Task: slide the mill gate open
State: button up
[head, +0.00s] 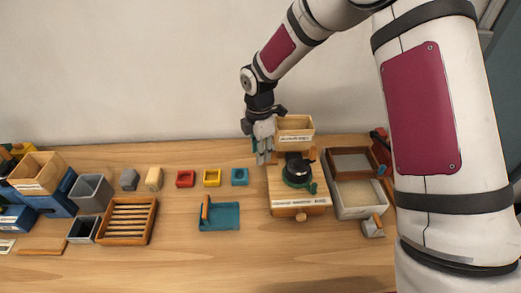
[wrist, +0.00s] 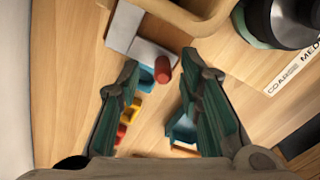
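The mill (head: 297,200) is a wooden box with a dark domed part and a green base ring on top, and a wooden hopper (head: 295,127) behind. In the wrist view, a pale grey plate (wrist: 148,50) sticks out beneath the wooden hopper (wrist: 170,12); it looks like the gate. A red peg-like knob (wrist: 163,70) shows at its end. My gripper (head: 263,155) is at the mill's left side, pointing down. In the wrist view my gripper (wrist: 160,62) is open, with the knob between its fingertips in the picture; contact is not visible.
The dark dome (wrist: 280,20) stands close to my gripper. Left of the mill lie a blue tray (head: 220,217), small red, yellow and blue blocks, and a slatted wooden tray (head: 127,222). A grey bin (head: 357,200) stands to the right. The front table is clear.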

notch_tip(320, 180, up, 12)
dwell(0.6)
